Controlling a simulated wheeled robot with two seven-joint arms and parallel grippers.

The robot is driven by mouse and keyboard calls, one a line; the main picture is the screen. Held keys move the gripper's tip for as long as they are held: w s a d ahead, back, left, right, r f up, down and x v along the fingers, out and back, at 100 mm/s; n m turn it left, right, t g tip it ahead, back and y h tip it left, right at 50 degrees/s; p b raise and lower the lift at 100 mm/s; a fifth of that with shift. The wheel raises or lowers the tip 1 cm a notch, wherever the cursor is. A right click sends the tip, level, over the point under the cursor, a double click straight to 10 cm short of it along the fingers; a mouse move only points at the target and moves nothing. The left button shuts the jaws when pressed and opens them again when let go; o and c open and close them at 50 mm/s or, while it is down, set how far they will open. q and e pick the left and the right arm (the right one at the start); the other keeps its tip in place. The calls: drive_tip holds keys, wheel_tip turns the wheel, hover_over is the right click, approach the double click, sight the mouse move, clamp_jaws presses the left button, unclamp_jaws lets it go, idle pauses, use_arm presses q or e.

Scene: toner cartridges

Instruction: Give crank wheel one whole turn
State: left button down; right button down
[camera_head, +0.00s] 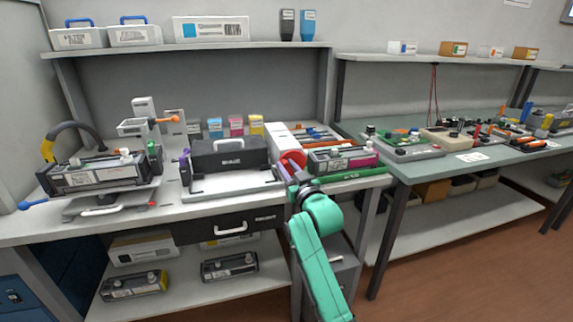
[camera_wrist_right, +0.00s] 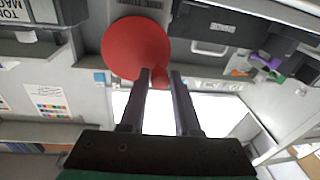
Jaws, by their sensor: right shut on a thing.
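The crank wheel (camera_head: 294,159) is a red disc on the side of a white and red unit on the left bench. It also shows in the right wrist view as a large red disc (camera_wrist_right: 136,46) at upper middle. A small red knob (camera_wrist_right: 160,83) on the wheel sits between the two dark fingers. My right gripper (camera_head: 291,167) reaches up from the front of the bench to the wheel. In the right wrist view the gripper (camera_wrist_right: 160,75) is shut on the knob, and the fingers partly hide it. My left gripper is not in view.
A black case (camera_head: 229,155) stands left of the wheel, and a toner cartridge (camera_head: 341,158) lies close on its right. A drawer (camera_head: 228,227) is under the bench top. A second bench (camera_head: 455,163) with small parts stands at right.

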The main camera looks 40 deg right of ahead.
drive_tip(key=m+p, duration=0.1)
drive_tip(key=r+m+p, duration=0.1)
drive_tip(key=m, duration=0.1)
drive_tip(key=m+p, duration=0.1)
drive_tip(key=m, duration=0.1)
drive_tip(key=shift+s+d+r+h, duration=0.1)
drive_tip(key=shift+d+r+h, duration=0.05)
drive_tip(key=shift+d+h, duration=0.25)
drive_tip(key=m+p, duration=0.2)
drive_tip(key=m, duration=0.1)
drive_tip(key=m+h+p, duration=0.1)
drive_tip(key=shift+s+d+r, duration=0.2)
drive_tip(key=shift+d+r, duration=0.1)
drive_tip(key=shift+d, duration=0.1)
drive_tip(key=m+p, duration=0.1)
drive_tip(key=m, duration=0.1)
drive_tip(key=d+m+p, duration=0.1)
drive_tip(key=m, duration=0.1)
drive_tip(key=shift+s+h, duration=0.15)
drive_tip(key=shift+h, duration=0.25)
drive_tip(key=shift+s+d+f+m+h+p, duration=0.15)
drive_tip(key=shift+m+p, duration=0.3)
drive_tip(key=shift+m, duration=0.4)
drive_tip(key=shift+w+d+m+h+p, duration=0.15)
drive_tip(key=shift+m+p, duration=0.25)
drive_tip(key=shift+m, duration=0.45)
drive_tip(key=shift+s, duration=0.1)
